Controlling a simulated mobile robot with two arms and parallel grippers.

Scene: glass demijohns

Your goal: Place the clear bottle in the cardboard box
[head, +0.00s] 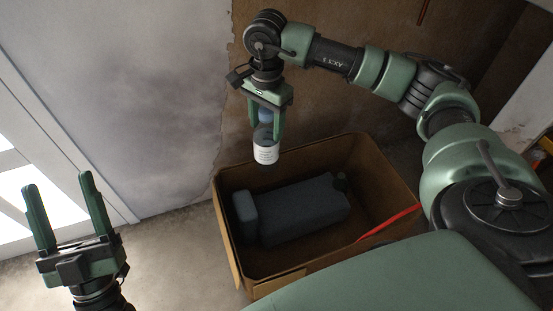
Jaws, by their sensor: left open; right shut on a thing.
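The clear bottle (266,151) is small, with a white label and a bluish top. My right gripper (265,120) is shut on its upper part and holds it roughly upright. In the head view the bottle appears over the back edge of the cardboard box (232,262); its exact height above the box is hard to tell. The box is open at the top. My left gripper (58,190) is open and empty at the lower left, apart from the box, with its fingers pointing up in the picture.
Inside the box lies a large dark blue-grey container (305,208), with free room around it. A red strip (388,222) shows at the box's right side. A grey wall (130,90) stands behind, with a bright white-framed door (30,150) at the left.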

